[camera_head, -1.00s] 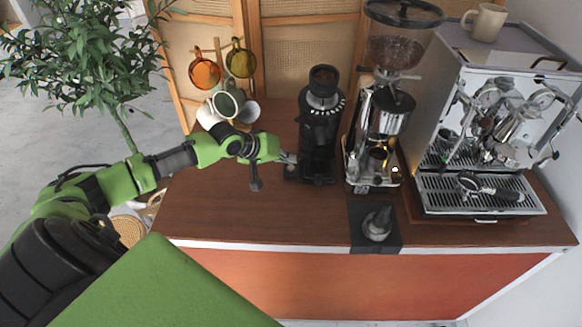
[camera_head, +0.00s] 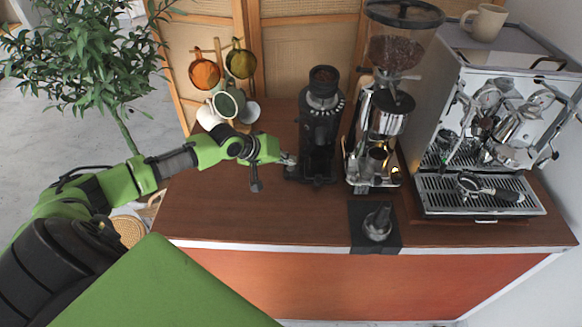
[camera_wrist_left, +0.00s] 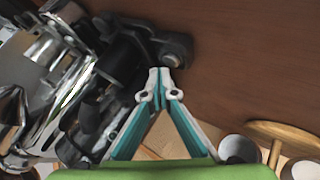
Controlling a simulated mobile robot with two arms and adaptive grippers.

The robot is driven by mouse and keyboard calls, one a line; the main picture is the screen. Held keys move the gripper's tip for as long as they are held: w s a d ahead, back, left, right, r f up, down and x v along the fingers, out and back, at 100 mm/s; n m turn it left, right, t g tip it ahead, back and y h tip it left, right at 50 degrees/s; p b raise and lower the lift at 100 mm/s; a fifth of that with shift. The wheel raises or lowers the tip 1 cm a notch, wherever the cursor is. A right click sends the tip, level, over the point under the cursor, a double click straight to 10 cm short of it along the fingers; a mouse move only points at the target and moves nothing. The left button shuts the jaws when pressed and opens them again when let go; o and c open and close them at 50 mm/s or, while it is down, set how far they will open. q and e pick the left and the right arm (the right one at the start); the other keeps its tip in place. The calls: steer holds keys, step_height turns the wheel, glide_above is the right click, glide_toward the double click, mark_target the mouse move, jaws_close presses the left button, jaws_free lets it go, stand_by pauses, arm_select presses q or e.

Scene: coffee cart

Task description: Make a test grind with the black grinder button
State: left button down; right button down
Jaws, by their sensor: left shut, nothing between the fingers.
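The black grinder (camera_head: 320,130) stands upright on the wooden counter, left of a chrome grinder. My left gripper (camera_head: 289,160) is shut and empty, its tips close to the left side of the black grinder's lower part. In the left wrist view, the gripper (camera_wrist_left: 160,92) shows with its fingertips together. Just beyond the tips is a dark rounded part (camera_wrist_left: 176,50) with a greyish end, low on the grinder. I cannot tell whether the tips touch it or whether it is the button. My right gripper is not in view.
The chrome grinder (camera_head: 378,130) with a bean hopper stands right of the black one, and the espresso machine (camera_head: 490,130) farther right. A tamper (camera_head: 377,224) sits on a black mat (camera_head: 360,243). Hanging cups (camera_head: 204,72) are behind my arm. The counter's front left (camera_head: 230,215) is clear.

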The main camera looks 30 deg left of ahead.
arm_select(q)
steer(key=shift+f, duration=0.75)
stand_by(0.6)
steer(key=shift+r, duration=0.1)
steer(key=shift+r+p, duration=0.85)
steer(key=shift+p, duration=0.15)
steer(key=shift+p, duration=0.35)
steer(key=shift+f, duration=0.1)
steer(key=shift+f, duration=0.35)
